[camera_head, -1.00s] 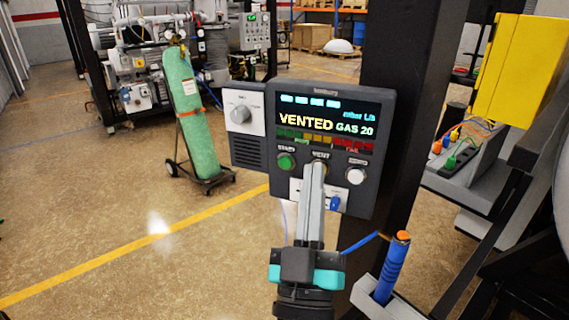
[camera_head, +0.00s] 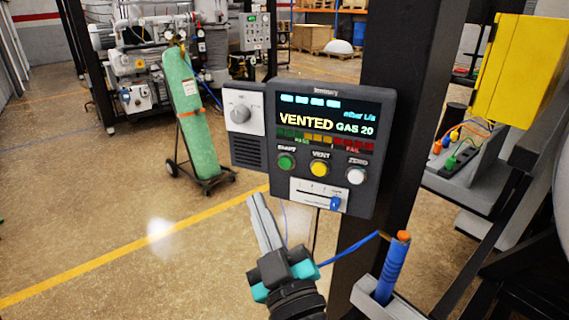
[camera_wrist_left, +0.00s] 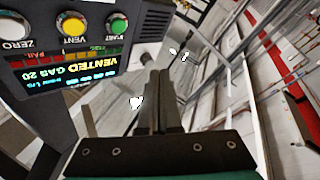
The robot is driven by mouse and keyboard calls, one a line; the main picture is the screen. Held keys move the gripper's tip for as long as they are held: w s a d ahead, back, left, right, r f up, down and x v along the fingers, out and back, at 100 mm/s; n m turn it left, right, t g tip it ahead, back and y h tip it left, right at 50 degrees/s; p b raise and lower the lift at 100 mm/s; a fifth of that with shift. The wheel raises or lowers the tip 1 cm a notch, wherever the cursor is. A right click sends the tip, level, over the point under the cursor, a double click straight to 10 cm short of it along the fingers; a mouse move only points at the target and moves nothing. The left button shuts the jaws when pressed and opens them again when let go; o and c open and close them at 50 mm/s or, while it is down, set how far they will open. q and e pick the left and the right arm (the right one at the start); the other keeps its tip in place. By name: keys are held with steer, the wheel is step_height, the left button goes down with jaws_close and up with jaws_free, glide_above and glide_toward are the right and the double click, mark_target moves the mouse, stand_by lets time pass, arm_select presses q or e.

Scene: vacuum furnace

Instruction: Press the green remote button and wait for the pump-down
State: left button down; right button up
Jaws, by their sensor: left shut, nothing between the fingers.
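The control panel (camera_head: 310,108) is fixed to a dark post and its screen reads "VENTED GAS 20". Its green START button (camera_head: 286,161) is at the left of the button row, the yellow VENT button (camera_head: 320,168) in the middle and the white ZERO button (camera_head: 356,176) at the right. My left gripper (camera_head: 256,200) is shut and empty, below and left of the panel, apart from the buttons. In the left wrist view the panel appears upside down, with the green button (camera_wrist_left: 118,25) beyond and left of the gripper fingers (camera_wrist_left: 160,90). My right gripper is not in view.
A blue probe (camera_head: 393,268) with an orange tip stands in a grey holder at the lower right. The dark post (camera_head: 400,110) rises behind the panel. A green gas cylinder (camera_head: 190,120) stands on a cart at the left. Open floor lies between.

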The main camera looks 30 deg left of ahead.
mark_target(285, 163)
arm_select(q)
steer(key=shift+w+a+b, duration=0.15)
steer(key=shift+w+a, duration=0.05)
steer(key=shift+w, duration=1.2)
steer(key=shift+w+a+b, duration=0.15)
steer(key=shift+w+b, duration=0.05)
steer(key=shift+w, duration=1.15)
steer(key=shift+w+a+b, duration=0.15)
steer(key=shift+w+a, duration=0.05)
steer(key=shift+w, duration=1.2)
steer(key=shift+w+p, duration=0.4)
steer(key=shift+p, duration=0.1)
